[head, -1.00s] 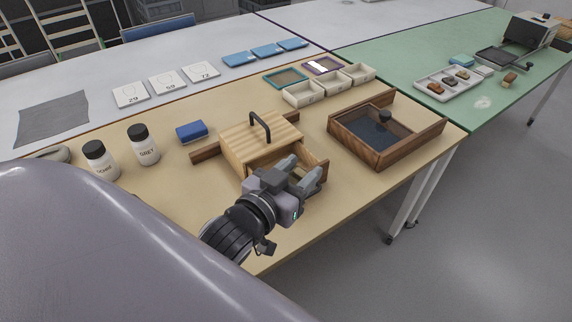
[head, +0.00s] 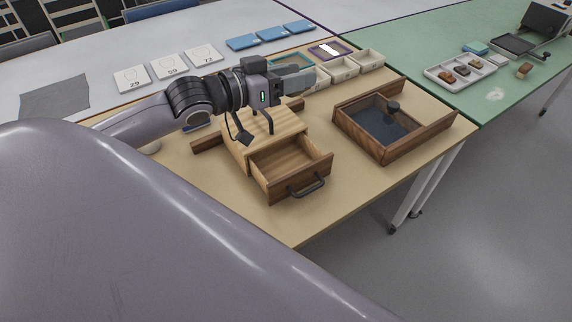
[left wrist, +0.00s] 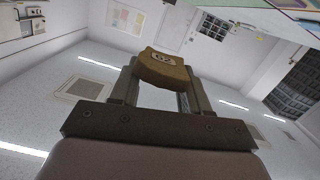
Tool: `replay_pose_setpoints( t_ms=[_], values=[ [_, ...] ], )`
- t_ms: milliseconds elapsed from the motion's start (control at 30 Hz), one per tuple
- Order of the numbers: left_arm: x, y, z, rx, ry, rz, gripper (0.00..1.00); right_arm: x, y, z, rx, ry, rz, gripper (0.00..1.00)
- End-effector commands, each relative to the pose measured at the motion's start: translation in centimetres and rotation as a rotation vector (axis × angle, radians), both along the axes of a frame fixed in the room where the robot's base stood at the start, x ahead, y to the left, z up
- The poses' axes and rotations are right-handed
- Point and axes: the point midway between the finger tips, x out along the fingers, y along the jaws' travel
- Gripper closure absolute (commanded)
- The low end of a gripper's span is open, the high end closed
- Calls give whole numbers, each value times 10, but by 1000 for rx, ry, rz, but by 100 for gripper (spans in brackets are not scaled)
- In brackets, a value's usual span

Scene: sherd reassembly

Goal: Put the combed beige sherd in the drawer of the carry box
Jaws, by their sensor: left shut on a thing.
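My left gripper (head: 304,76) is held up above the back of the carry box, near the small trays. In the left wrist view it is shut on a tan-brown sherd (left wrist: 165,72) with a pale marked label on it. Combing on the sherd cannot be made out, and the head view does not show the sherd clearly. The carry box (head: 240,150) is light striped wood, partly hidden by my left arm. Its drawer (head: 322,168) is pulled out, with a dark handle, and its visible inside is empty. My right gripper is not in view.
A dark wooden tray (head: 440,122) with a dark knobbed thing in it stands right of the box. Pale trays (head: 371,63) and a purple-rimmed tray (head: 330,51) stand behind. Numbered white cards (head: 168,67) lie farther left. The table in front of the drawer is clear.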

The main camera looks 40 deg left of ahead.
Motion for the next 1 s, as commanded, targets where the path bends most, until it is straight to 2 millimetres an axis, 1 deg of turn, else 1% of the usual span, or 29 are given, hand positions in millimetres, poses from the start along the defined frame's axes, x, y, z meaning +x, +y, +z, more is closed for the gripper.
replay_pose_setpoints(
  t_ms=[67, 167, 400, 500, 600, 700, 867, 1000],
  values=[
    [1, 2, -6, -4, 4, 0, 95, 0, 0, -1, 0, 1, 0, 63],
    [1, 2, -25, -7, 7, 0, 95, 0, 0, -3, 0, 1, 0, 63],
    [0, 2, -91, -5, 7, 1, 95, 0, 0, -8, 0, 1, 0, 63],
    [1, 2, -117, -4, 5, 1, 95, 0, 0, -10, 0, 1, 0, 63],
    [1, 2, -137, -3, 4, 1, 95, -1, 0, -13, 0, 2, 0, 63],
    [1, 2, -149, -2, 2, 0, 95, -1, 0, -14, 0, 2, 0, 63],
    [1, 2, -162, -2, 2, 0, 95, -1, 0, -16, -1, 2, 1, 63],
    [1, 2, -185, -2, 2, 0, 95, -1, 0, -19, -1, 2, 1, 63]
  ],
)
